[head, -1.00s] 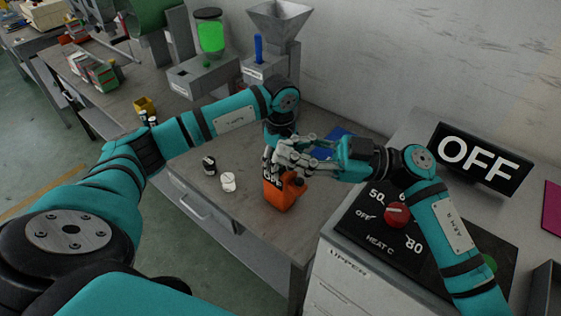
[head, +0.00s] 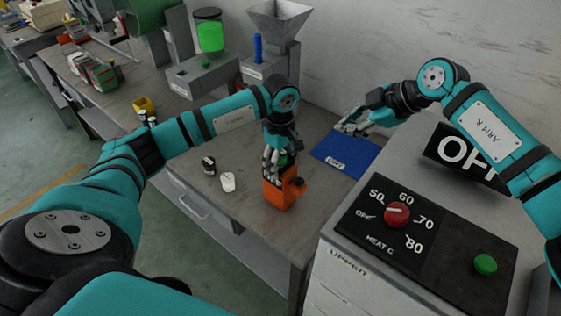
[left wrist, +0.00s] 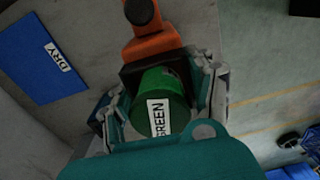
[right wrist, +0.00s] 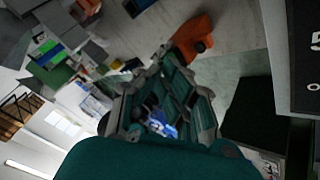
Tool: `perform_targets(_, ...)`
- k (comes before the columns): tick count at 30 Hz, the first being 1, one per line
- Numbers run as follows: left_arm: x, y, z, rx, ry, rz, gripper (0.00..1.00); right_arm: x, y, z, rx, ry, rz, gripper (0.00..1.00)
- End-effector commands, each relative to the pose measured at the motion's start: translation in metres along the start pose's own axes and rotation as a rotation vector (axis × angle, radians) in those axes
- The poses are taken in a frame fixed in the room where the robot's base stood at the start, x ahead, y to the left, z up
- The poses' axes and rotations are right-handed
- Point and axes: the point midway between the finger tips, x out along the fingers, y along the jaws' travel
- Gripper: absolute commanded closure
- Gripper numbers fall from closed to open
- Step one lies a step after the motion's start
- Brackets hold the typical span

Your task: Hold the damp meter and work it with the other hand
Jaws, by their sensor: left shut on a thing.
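The orange damp meter (head: 278,194) is upright on the bench in the head view, near its front right edge. My left gripper (head: 279,160) comes down from above and is shut on its upper part. In the left wrist view the fingers flank a green round part (left wrist: 163,103) marked GREEN, with the orange body (left wrist: 153,45) beyond it. My right gripper (head: 350,126) is apart from the meter, above the far edge of the blue mat. In the right wrist view its fingers look spread with nothing between them, and the orange meter (right wrist: 192,38) shows beyond.
The blue mat (head: 352,158) labelled DRY lies behind the meter. A heater box (head: 350,250) with a red knob (head: 397,215) and green button (head: 485,264) stands at right, near an OFF sign (head: 455,150). A white piece (head: 228,182) and a dark one (head: 209,165) lie left.

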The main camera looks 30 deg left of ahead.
Motion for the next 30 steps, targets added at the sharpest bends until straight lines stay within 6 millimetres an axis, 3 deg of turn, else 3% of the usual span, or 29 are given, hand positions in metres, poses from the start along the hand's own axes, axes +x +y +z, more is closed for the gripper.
perform_targets(3, 0.000, 0.000, 0.000, -0.001, 0.001, -0.001, 0.75, 0.046, -0.020, -0.013, -0.174, -0.003, -0.024, 1.00)
perform_targets(9, 0.000, 0.000, 0.000, -0.001, 0.001, -0.001, 0.75, 0.088, -0.045, -0.042, -0.263, 0.075, -0.030, 1.00)
perform_targets(18, 0.000, 0.001, 0.002, -0.003, -0.003, 0.003, 0.75, 0.102, -0.057, -0.060, -0.258, 0.132, -0.034, 1.00)
perform_targets(30, 0.000, 0.001, 0.001, -0.001, -0.002, 0.002, 0.75, 0.137, -0.074, -0.031, -0.252, 0.126, -0.031, 1.00)
